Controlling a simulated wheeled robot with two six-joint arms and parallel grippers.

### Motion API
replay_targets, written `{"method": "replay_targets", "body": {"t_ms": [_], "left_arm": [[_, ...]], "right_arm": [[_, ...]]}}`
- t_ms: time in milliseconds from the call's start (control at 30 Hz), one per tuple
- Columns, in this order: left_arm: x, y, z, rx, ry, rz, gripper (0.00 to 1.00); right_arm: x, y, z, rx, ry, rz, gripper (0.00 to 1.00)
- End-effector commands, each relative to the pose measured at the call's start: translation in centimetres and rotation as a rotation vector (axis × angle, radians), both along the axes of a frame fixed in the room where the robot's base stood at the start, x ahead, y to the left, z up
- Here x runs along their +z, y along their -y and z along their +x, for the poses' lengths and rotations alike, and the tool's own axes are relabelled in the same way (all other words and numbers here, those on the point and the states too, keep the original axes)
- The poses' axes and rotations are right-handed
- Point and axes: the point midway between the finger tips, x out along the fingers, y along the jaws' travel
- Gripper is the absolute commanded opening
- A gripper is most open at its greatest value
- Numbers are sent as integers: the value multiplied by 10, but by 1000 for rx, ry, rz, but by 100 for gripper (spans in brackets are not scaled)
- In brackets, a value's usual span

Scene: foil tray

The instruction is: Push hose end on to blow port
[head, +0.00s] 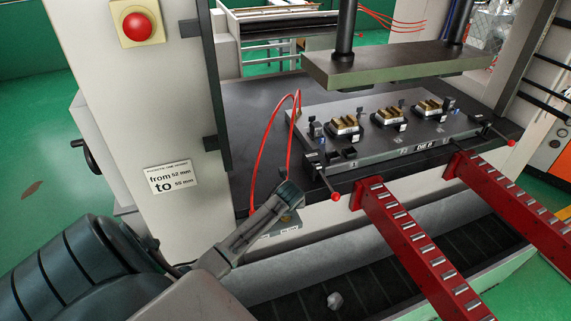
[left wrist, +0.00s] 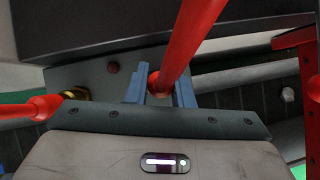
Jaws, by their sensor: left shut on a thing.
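A thin red hose (head: 267,135) rises in a tall loop at the front left of the press bed and comes down to my left gripper (head: 290,192). In the left wrist view, the two blue-grey fingers of my left gripper (left wrist: 160,92) are closed around the red hose (left wrist: 190,40). The hose end is between or below the fingers and partly hidden. A brass fitting (left wrist: 78,93) with a red piece beside it (left wrist: 40,106) is left of the fingers. I cannot tell for sure which part is the blow port. My right gripper is not in view.
A grey panel (head: 285,224) lies just below the left gripper. The die plate (head: 380,147) with several brass-topped blocks sits on the dark bed. Red rails (head: 408,238) stick out at the right. A red-knobbed lever (head: 335,196) is close to the gripper's right.

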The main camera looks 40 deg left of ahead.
Motion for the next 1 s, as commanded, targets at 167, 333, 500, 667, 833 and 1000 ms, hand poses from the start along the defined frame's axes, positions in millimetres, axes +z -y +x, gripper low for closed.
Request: {"method": "replay_targets", "body": {"t_ms": [167, 333, 500, 667, 833, 1000], "left_arm": [[0, 0, 0, 0, 0, 0, 0], [0, 0, 0, 0, 0, 0, 23], [0, 0, 0, 0, 0, 0, 46], [0, 0, 0, 0, 0, 0, 46], [-1, 0, 0, 0, 0, 0, 68], [0, 0, 0, 0, 0, 0, 68]], "right_arm": [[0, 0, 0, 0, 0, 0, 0], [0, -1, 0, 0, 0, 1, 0], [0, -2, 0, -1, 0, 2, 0], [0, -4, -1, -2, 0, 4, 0], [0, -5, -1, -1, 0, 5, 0], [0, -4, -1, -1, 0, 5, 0]]}}
